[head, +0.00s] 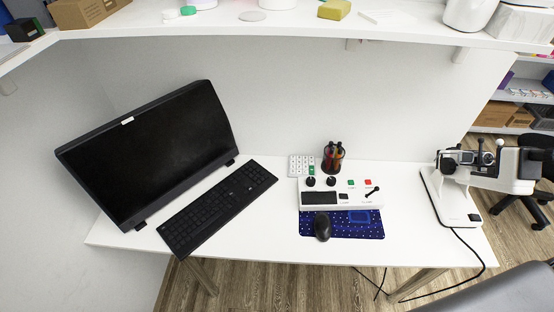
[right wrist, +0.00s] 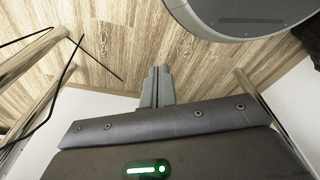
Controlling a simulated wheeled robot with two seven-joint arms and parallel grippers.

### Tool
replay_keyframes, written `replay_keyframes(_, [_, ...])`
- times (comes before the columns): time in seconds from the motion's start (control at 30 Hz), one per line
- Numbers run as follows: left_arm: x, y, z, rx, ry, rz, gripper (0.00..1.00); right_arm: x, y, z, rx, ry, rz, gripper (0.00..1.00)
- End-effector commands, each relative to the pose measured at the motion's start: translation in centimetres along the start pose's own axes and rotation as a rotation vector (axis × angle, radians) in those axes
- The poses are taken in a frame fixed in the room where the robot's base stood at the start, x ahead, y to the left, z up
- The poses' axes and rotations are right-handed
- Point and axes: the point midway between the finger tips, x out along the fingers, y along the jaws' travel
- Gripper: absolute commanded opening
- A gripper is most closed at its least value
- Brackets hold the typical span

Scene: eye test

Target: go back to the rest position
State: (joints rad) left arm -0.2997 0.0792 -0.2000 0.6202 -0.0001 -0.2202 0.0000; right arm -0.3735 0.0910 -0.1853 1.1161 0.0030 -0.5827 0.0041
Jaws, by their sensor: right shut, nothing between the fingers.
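My right gripper (right wrist: 158,72) shows in the right wrist view. Its two grey fingers are together with nothing between them, over the wood floor (right wrist: 120,30) and apart from any object. My left gripper is in neither view. No gripper shows in the head view.
A white desk (head: 260,235) holds a monitor (head: 150,150), keyboard (head: 218,205), control panel (head: 338,193), pen cup (head: 333,157), mouse (head: 322,228) and eye-test device (head: 455,195). A shelf (head: 300,22) runs above. Cables hang below the desk. A grey rounded surface (head: 505,292) is at the bottom right.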

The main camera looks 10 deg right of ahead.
Motion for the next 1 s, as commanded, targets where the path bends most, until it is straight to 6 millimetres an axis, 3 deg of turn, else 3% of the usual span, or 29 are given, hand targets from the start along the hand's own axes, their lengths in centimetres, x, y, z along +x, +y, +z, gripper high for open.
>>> replay_keyframes(0.03, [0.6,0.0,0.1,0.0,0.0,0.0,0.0,1.9,-0.1,2.2,-0.003,-0.019,-0.001,0.0])
replay_keyframes(0.2, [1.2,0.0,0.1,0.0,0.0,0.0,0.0,5.0,-0.2,7.7,-0.01,-0.045,-0.003,0.0])
replay_keyframes(0.37, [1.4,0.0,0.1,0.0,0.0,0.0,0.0,5.9,-0.1,10.6,-0.014,-0.056,-0.004,0.0])
replay_keyframes(1.0, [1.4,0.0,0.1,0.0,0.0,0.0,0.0,6.0,-0.1,11.3,-0.015,-0.058,-0.004,0.0])
